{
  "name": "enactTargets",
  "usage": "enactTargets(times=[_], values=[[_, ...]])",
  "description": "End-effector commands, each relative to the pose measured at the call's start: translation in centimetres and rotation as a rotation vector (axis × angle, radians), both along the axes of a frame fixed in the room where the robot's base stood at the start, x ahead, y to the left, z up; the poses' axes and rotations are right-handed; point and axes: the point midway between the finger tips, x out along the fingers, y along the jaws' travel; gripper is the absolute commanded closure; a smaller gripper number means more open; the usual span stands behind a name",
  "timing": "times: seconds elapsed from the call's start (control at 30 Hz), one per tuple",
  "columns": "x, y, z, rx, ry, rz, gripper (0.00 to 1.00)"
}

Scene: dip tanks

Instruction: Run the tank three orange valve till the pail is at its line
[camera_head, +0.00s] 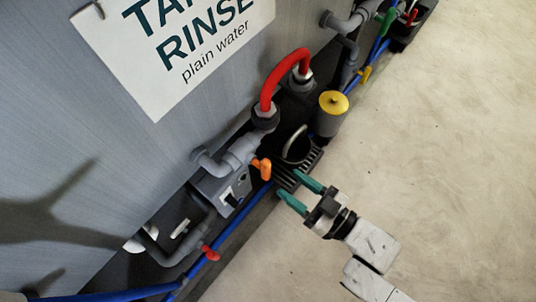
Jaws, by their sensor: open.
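The orange valve handle (262,168) sits on the grey pipework at the foot of the tank, left of the grate. A dark pail (293,160) with a pale wire handle appears to stand on the slatted grate (288,180) just right of the valve. Its inside is dark, and I cannot make out a line or water level. My gripper (289,184) has teal fingers spread apart with nothing between them. It comes in from the lower right, its tips near the grate's front edge, a little below and right of the orange valve and apart from it in the picture.
The tank wall with a "RINSE plain water" sign (185,45) fills the left. A red hose (283,78) and a yellow-topped grey cylinder (333,120) stand behind the pail. The floor at right is clear.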

Motion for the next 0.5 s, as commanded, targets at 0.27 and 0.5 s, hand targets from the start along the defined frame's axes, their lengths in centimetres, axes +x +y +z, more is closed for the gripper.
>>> enactTargets(times=[0.27,0.5], values=[[2.5,3.4,-0.2,0.005,-0.002,0.002,0.51],[5.0,6.7,-0.2,0.002,0.0,0.001,0.51]])
